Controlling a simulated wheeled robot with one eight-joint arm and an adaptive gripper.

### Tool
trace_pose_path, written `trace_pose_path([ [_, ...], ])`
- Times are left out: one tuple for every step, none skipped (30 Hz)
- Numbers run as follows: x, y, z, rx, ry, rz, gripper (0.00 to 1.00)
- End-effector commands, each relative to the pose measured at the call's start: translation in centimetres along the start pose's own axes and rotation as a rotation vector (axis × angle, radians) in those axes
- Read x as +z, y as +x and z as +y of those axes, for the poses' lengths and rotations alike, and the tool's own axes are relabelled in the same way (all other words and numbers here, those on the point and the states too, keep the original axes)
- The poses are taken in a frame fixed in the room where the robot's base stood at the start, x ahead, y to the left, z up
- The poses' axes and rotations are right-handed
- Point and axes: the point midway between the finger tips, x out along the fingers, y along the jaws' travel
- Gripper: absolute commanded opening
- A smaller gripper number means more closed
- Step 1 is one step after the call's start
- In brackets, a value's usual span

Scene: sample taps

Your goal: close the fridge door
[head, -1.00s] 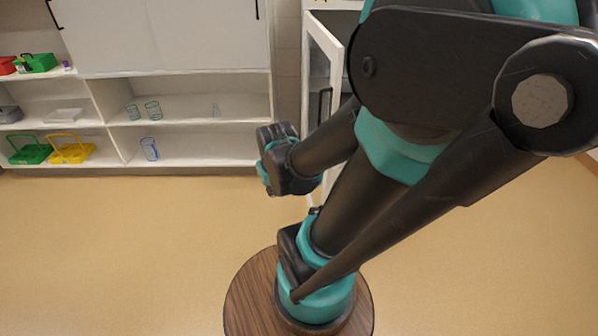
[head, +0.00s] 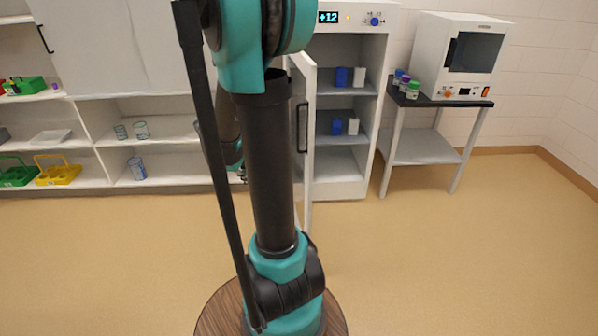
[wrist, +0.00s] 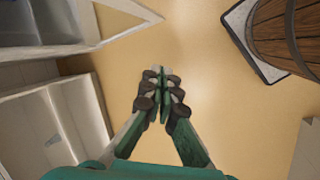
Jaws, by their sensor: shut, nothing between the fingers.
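The fridge (head: 345,170) is a white cabinet in the middle of the head view, with a "+12" display. Its door (head: 308,172) stands open, hinged at the left and swung out towards me, with a dark handle (head: 302,128). Blue and white containers (head: 340,76) stand on the shelves inside. My gripper (head: 241,173) is low, left of the open door and apart from it in the picture, partly hidden behind my arm. In the wrist view my gripper (wrist: 161,76) is shut and empty, pointing over bare floor. A white edged panel at that view's top left may be the door; I cannot tell.
A white shelf unit (head: 90,185) with trays and glasses stands along the left wall. A side table (head: 420,148) right of the fridge bears an oven-like device (head: 465,55) and several small jars (head: 405,83). The tan floor in front and right is clear.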

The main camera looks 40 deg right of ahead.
Motion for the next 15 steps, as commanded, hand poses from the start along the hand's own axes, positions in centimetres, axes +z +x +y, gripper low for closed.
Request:
trace_pose_path([
  [-0.4, 0.7, 1.9, 0.009, -0.054, -0.044, 0.0],
  [-0.5, 1.1, 2.8, 0.014, -0.092, -0.072, 0.0],
  [-0.7, 1.6, 4.1, 0.018, -0.14, -0.109, 0.0],
  [-0.7, 2.0, 4.9, 0.019, -0.176, -0.138, 0.0],
  [-0.8, 2.4, 5.8, 0.02, -0.212, -0.165, 0.0],
  [-0.9, 3.0, 7.0, 0.018, -0.258, -0.204, 0.0],
  [-0.9, 3.5, 7.9, 0.017, -0.293, -0.232, 0.0],
  [-0.9, 3.9, 8.7, 0.012, -0.327, -0.261, 0.0],
  [-1.0, 4.6, 9.8, 0.006, -0.372, -0.297, 0.0],
  [-1.0, 5.0, 10.5, 0.0, -0.403, -0.325, 0.0],
  [-1.0, 5.5, 11.2, -0.006, -0.433, -0.351, 0.0],
  [-1.0, 6.1, 12.1, -0.017, -0.47, -0.383, 0.0],
  [-1.0, 6.5, 12.7, -0.024, -0.496, -0.404, 0.0],
  [-1.0, 6.8, 13.2, -0.031, -0.52, -0.425, 0.0],
  [-1.0, 7.2, 13.7, -0.042, -0.548, -0.449, 0.0],
])
